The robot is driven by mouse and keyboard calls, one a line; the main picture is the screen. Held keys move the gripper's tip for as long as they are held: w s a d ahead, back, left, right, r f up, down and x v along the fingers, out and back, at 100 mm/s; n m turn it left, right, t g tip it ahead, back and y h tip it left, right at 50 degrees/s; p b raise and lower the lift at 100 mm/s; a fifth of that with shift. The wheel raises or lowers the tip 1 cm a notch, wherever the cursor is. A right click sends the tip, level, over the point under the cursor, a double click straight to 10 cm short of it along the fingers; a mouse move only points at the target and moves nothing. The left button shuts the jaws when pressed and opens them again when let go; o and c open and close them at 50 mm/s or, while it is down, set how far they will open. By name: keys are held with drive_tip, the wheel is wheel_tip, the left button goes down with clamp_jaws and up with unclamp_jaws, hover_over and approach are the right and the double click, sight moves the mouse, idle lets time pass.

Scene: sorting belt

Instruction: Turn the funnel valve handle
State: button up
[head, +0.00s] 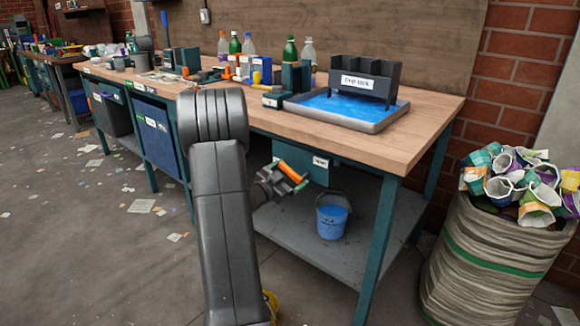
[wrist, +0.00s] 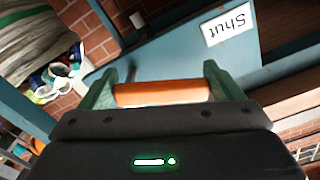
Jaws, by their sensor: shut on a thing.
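The orange valve handle (head: 290,172) is under the right part of the workbench, beside the teal funnel body (head: 315,173). A white label (head: 321,161) on the funnel reads "Shut" in the wrist view (wrist: 227,26), where it appears upside down. My gripper (head: 287,175) is shut on the handle. In the wrist view the orange bar (wrist: 160,92) lies crosswise between the two green fingers. The handle's pivot is hidden. My arm covers part of the bench front in the head view.
A blue bucket (head: 332,220) stands on the lower shelf (head: 293,243) below the funnel. The bench leg (head: 378,250) is to its right. Above are a water tray (head: 375,126) with a rack (head: 364,80) and several bottles. A sack (head: 475,262) of cups stands at right.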

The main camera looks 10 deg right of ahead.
drive_tip(key=n+p, duration=0.1)
drive_tip(key=f+n+p, duration=0.1)
drive_tip(key=n+p, duration=0.1)
drive_tip(key=shift+f+n+p, duration=0.2)
drive_tip(key=shift+n+p, duration=0.4)
drive_tip(key=shift+n, duration=0.1)
drive_tip(key=shift+s+f, duration=0.1)
drive_tip(key=o, duration=1.2)
drive_tip(key=p+v, duration=0.2)
drive_tip(key=v, duration=1.1)
drive_tip(key=shift+s+a, duration=0.25)
drive_tip(key=shift+a, duration=0.05)
